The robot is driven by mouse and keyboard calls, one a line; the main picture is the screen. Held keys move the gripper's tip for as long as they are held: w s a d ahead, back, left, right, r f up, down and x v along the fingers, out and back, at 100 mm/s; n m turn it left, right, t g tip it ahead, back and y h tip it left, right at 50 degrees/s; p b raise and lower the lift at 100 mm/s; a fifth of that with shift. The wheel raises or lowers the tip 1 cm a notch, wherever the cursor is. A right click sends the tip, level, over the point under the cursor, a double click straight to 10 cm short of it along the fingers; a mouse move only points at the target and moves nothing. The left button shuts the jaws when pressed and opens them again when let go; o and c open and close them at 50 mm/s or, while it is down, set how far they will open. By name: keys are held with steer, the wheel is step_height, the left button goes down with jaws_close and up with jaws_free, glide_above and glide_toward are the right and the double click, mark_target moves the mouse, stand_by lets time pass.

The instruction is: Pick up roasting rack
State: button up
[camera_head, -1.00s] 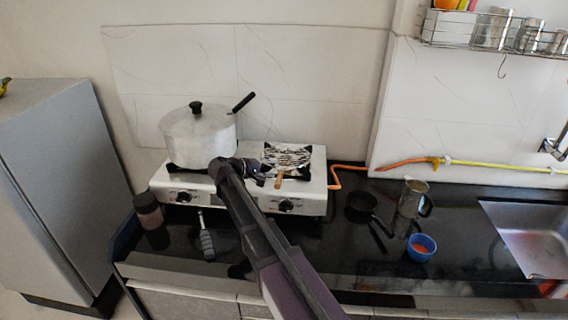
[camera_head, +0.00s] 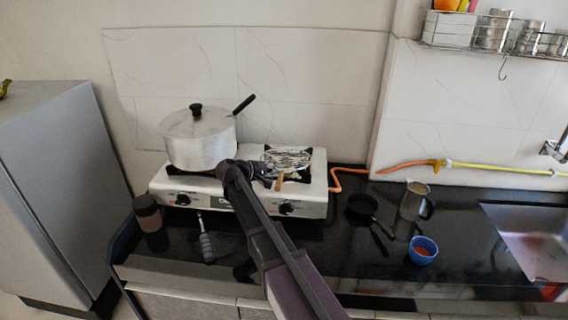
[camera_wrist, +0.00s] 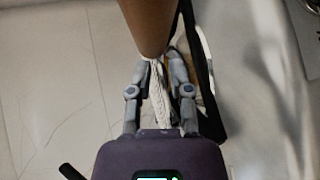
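The roasting rack (camera_head: 288,157) is a silver wire grid with a short brown wooden handle. It is over the right burner of the white stove, its handle toward the front. My gripper (camera_head: 274,174) is at the front of the grid, by the handle. In the wrist view, the fingers of my gripper (camera_wrist: 160,62) are closed in on the rack's narrow wire neck, just below the wooden handle (camera_wrist: 149,22). Whether the grid touches the burner is hard to tell.
A large lidded pot (camera_head: 200,138) stands on the left burner, close to my arm. A dark jar (camera_head: 150,222) and a grey-handled utensil (camera_head: 206,240) are in front at left. A small pan (camera_head: 362,207), metal mug (camera_head: 414,201) and blue bowl (camera_head: 422,250) are at right.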

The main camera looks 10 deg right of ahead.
mark_target(276, 188)
jaws_close()
steer(key=shift+r, duration=0.1)
steer(key=s+a+r+p, duration=0.1)
steer(key=s, duration=0.4)
steer(key=s+a+r+p, duration=0.1)
steer(key=s+r+p, duration=0.1)
steer(key=s, duration=0.3)
steer(key=s+a+r+p, duration=0.1)
steer(key=s+p, duration=0.1)
steer(key=s, duration=0.3)
steer(key=shift+s+a+r, duration=0.1)
steer(key=shift+s+r, duration=0.2)
steer(key=shift+r, duration=0.1)
steer(key=shift+a, duration=0.15)
stand_by(0.4)
